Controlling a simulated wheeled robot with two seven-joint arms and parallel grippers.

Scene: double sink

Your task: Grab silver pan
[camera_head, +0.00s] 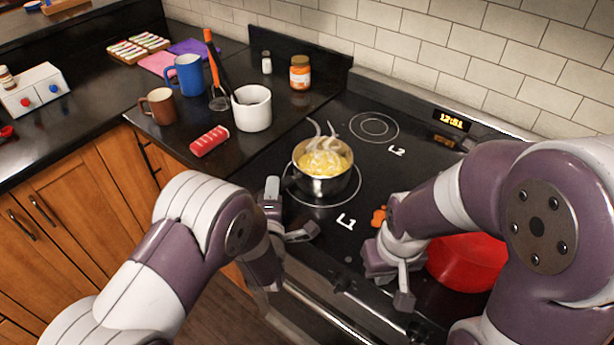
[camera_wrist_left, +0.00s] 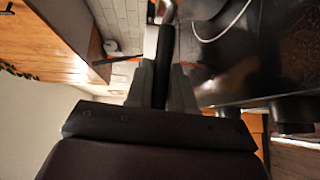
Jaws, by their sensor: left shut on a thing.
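The silver pan (camera_head: 318,184) holds yellow food and gives off steam. It sits on the burner marked L1 in the head view. My left gripper (camera_head: 287,211) is at the near left side of the pan. In the left wrist view a dark handle (camera_wrist_left: 160,62) stands between the two grey fingers of this gripper (camera_wrist_left: 161,82), which are shut on it.
A red pan (camera_head: 468,262) is partly hidden behind my right arm. The L2 burner (camera_head: 373,127) is clear.

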